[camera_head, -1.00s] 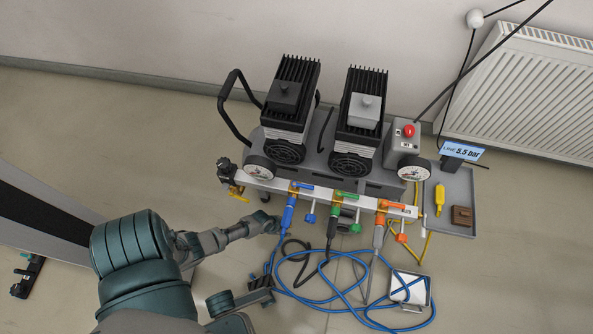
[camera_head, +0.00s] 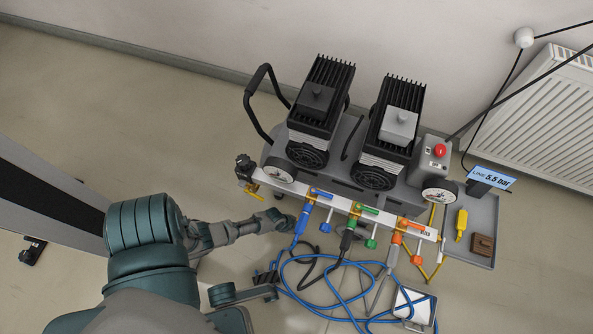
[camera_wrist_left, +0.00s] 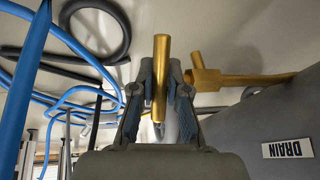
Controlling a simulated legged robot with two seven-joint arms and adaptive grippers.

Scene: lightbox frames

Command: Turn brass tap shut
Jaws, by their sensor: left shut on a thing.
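In the left wrist view a brass rod (camera_wrist_left: 161,60) stands between the fingers of my left gripper (camera_wrist_left: 160,95), which is shut on it. I cannot tell whether the rod joins that body. In the head view my left gripper (camera_head: 287,222) is low, just left of the blue hose connector, and its fingertips are hard to see. A second dark gripper-like part (camera_head: 266,278), seemingly my right one, shows lower down; its jaws are unclear.
The compressor unit (camera_head: 350,182) carries a manifold (camera_head: 332,203) with blue, green and orange valves. Blue hose coils (camera_head: 335,297) lie on the floor below. A grey side tray (camera_head: 478,215) holds a yellow tool and a brown block. A brass-yellow lever (camera_head: 247,190) sits at the manifold's left end.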

